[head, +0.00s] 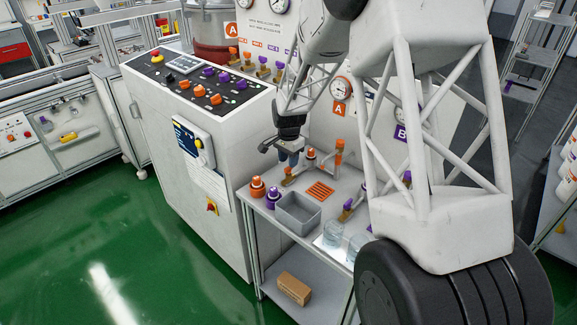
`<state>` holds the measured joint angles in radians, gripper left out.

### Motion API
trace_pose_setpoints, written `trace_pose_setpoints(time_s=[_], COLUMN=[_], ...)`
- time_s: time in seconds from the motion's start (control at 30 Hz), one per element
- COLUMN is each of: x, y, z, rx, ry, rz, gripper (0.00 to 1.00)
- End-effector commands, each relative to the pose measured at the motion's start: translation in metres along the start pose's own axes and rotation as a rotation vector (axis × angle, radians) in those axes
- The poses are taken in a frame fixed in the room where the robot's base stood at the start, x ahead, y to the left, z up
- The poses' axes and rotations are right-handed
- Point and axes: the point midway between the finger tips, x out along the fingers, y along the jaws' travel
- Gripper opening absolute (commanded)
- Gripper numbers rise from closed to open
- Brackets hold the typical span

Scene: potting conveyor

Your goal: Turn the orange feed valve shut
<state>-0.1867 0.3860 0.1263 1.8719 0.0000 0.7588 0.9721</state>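My gripper (283,153) is dark and points down over the left part of the bench. Its fingertips are small and partly hidden, so I cannot tell whether they are open or shut. Below the orange A label (339,109), an upright orange-topped pipe fitting (339,147) stands at the back of the bench. A smaller orange-banded fitting (311,154) is just right of my gripper. A brass valve piece (288,178) shows just below the gripper; its handle is not clear. I cannot tell which piece is the orange feed valve's handle, or whether the gripper touches it.
A grey bin (297,212), an orange-capped bottle (257,187), a purple-capped bottle (273,198) and clear beakers (333,232) stand along the bench front. Purple-marked fittings (347,209) are further right. The control cabinet (190,135) is close on the left.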

Motion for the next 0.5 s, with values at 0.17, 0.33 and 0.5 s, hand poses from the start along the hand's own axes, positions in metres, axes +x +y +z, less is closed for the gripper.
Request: trace_pose_setpoints(time_s=[0.17, 0.33, 0.5], x=[0.019, 0.028, 0.03], y=[0.0, 0.0, 0.0], z=[0.0, 0.0, 0.0], rx=[0.0, 0.0, 0.0], ry=[0.0, 0.001, 0.001], rz=[0.001, -0.001, -0.002], gripper=[0.37, 0.37, 0.37])
